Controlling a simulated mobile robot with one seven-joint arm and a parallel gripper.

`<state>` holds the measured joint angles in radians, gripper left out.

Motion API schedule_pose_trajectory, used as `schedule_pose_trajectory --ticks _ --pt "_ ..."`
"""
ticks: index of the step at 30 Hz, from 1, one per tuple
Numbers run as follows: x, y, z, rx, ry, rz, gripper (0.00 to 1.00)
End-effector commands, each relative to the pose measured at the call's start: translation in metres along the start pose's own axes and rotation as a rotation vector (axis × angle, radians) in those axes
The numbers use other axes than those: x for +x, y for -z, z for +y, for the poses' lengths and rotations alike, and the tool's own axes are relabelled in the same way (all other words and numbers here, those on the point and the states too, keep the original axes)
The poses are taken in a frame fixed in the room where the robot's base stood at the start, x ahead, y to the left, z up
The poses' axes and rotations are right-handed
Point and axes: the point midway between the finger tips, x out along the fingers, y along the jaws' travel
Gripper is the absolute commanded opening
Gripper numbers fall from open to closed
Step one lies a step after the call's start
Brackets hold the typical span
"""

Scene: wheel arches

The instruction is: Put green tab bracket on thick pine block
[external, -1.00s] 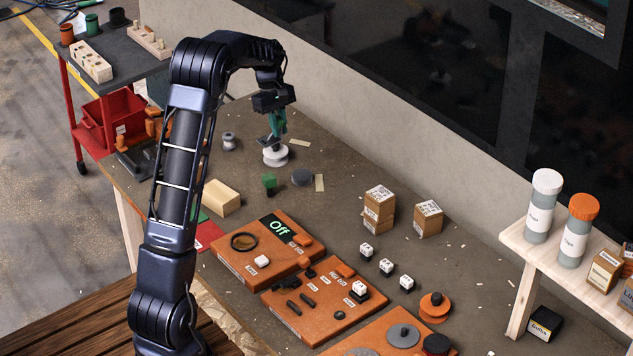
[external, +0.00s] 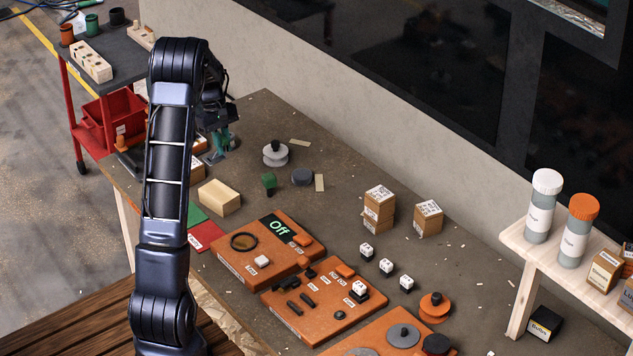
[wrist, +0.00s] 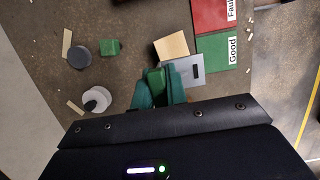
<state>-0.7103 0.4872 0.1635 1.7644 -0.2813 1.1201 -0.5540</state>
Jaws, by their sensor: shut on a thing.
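My gripper (external: 221,143) has teal fingers and is shut on the green tab bracket, above the table's far-left part. In the wrist view the fingers (wrist: 157,90) pinch its green tab, and its grey plate (wrist: 183,72), with a dark slot, sticks out beside them. The plate also shows under the gripper in the external view (external: 212,158). The thick pine block (external: 219,198) lies on the table, nearer the camera than the gripper. In the wrist view the pine block (wrist: 171,46) is just beyond the plate, which overlaps its edge; the height between them is unclear.
A green "Good" mat (wrist: 217,53) and a red mat (wrist: 210,14) lie beside the block. A small green block (external: 269,184), a dark grey disc (external: 302,177) and a white spool (external: 275,157) stand to the right. Orange panels (external: 262,258) fill the table's front.

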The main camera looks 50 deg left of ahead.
Motion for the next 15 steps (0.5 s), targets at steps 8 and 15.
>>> schedule_pose_trajectory --ticks 8,15 --pt "0.055 0.015 -0.001 -0.001 0.002 -0.001 0.0" --pt "0.072 0.02 0.0 0.0 0.001 0.0 0.0"
